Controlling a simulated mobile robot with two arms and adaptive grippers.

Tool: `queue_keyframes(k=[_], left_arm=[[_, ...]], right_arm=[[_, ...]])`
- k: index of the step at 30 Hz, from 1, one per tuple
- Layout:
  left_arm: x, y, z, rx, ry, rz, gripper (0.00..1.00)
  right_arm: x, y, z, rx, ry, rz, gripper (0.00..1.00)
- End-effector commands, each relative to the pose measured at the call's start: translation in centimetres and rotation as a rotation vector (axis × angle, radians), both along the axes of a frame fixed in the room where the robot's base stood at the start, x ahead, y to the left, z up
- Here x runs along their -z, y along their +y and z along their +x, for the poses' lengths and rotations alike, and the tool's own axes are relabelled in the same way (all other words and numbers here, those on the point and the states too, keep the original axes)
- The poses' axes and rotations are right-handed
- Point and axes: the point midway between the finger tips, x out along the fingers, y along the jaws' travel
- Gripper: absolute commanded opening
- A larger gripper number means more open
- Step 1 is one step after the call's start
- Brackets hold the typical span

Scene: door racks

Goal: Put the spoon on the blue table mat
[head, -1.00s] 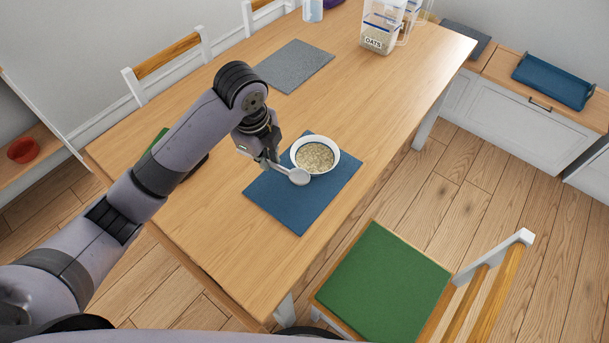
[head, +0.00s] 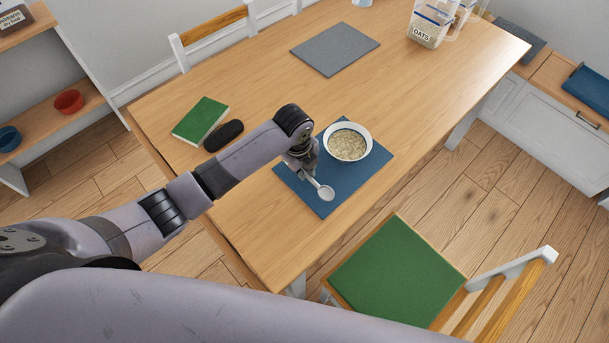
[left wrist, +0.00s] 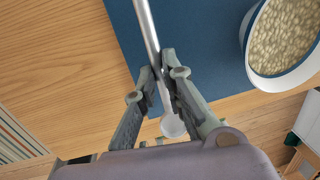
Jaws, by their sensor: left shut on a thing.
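The blue table mat (head: 350,180) lies on the wooden table, with a white bowl of oats (head: 348,143) on its far part. My left gripper (head: 308,172) is low over the mat's left part, in front of the bowl. It is shut on the metal spoon (head: 326,193), whose round end points toward the mat's near corner. In the left wrist view the fingers (left wrist: 160,72) pinch the spoon's handle (left wrist: 147,30), with the blue mat (left wrist: 200,45) behind it. I cannot tell whether the spoon touches the mat. My right gripper is not in view.
A green book (head: 201,120) and a dark case (head: 223,135) lie on the table's left side. A grey mat (head: 335,48) and an oats container (head: 430,25) are farther back. A chair with a green seat (head: 395,270) stands at the near side.

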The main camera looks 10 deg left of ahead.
Motion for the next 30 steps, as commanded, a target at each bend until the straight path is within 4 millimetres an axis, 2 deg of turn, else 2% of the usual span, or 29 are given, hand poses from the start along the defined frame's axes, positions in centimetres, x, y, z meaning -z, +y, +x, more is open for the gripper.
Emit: queue_keyframes(k=[10, 21, 22, 30], left_arm=[[3.9, 0.0, -0.1, -0.001, 0.002, 0.001, 0.00], [4.4, 0.0, 0.0, -0.001, 0.000, 0.001, 0.00], [4.4, 0.0, 0.0, 0.000, -0.001, 0.001, 0.11], [4.3, 0.0, 0.0, -0.001, 0.000, 0.001, 0.29]], right_arm=[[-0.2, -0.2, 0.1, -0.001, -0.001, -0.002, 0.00], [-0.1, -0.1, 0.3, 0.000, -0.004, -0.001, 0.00], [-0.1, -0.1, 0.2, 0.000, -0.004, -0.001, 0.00], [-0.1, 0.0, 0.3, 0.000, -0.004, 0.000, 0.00]])
